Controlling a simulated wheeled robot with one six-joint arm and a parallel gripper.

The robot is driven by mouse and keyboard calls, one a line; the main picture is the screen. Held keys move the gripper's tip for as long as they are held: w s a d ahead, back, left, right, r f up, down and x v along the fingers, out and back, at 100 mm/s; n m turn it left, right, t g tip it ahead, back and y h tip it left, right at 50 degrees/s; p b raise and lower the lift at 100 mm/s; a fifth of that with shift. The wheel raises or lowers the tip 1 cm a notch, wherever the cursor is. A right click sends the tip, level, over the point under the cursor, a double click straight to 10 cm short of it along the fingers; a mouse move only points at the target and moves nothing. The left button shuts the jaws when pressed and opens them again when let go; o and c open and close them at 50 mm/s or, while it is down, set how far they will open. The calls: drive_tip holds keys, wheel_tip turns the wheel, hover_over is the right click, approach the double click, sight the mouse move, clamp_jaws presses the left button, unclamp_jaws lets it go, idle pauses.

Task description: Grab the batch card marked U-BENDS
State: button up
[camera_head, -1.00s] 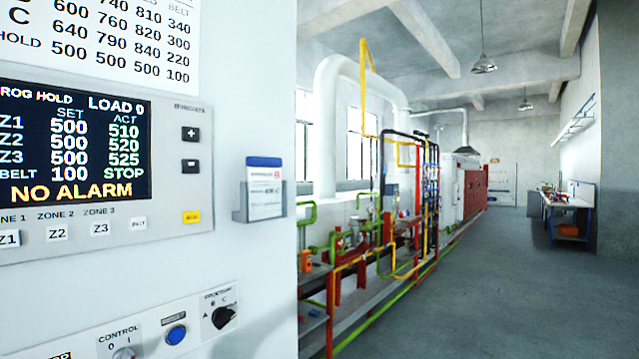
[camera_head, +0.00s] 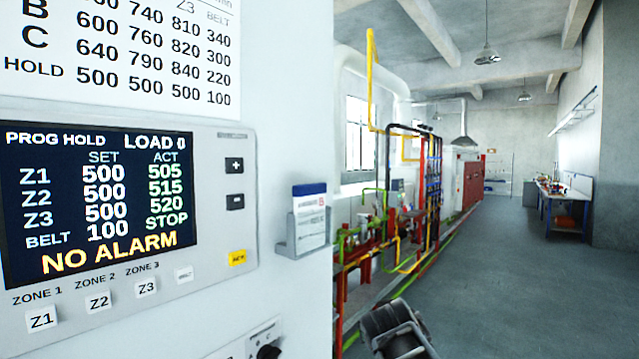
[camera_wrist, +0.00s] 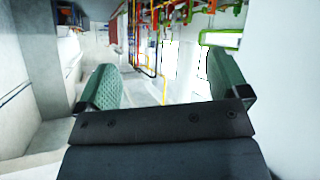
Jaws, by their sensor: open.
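A card (camera_head: 308,222) with a blue top band and a small red mark stands upright in a grey holder (camera_head: 290,238) on the side of the pale control cabinet. Its lettering is too small to read, so I cannot tell whether it says U-BENDS. My gripper (camera_wrist: 165,78) shows in the wrist view with its two green-padded fingers wide apart and nothing between them. The card does not show in the wrist view. A dark part of my arm (camera_head: 395,328) shows at the bottom of the head view, apart from the card and below it to the right.
The cabinet's control screen (camera_head: 95,195) reads PROG HOLD and NO ALARM, left of the card. A printed settings sheet (camera_head: 130,50) is above it. Pipework (camera_head: 410,200) runs along beyond the cabinet. Open grey floor (camera_head: 500,290) lies to the right, with a workbench (camera_head: 565,205) farther back.

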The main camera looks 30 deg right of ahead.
drive_tip(key=shift+o, duration=0.5)
drive_tip(key=d+r+t+h+p, duration=0.1)
drive_tip(key=d+r, duration=0.5)
drive_tip(key=r, duration=0.7)
drive_tip(key=shift+w+m+t+h, duration=0.4)
drive_tip(key=shift+t+h, duration=0.4)
drive_tip(key=shift+h, duration=0.2)
wheel_tip(320, 180, up, 24)
drive_tip(key=n+t+y+p, duration=0.4)
drive_tip(key=n+t, duration=0.3)
drive_tip(key=t, duration=0.3)
drive_tip(key=a+r+n+y, duration=0.3)
drive_tip(key=a+n+y, duration=0.2)
drive_tip(key=a+y, duration=0.25)
drive_tip(key=s+a+f+g+y, duration=0.45)
drive_tip(key=a+f+g, duration=0.25)
drive_tip(key=g, duration=0.2)
drive_tip(key=r+p+x, duration=0.1)
drive_tip(key=x, duration=1.1)
drive_tip(key=shift+w+m+p, duration=0.35)
drive_tip(key=shift+m, duration=0.05)
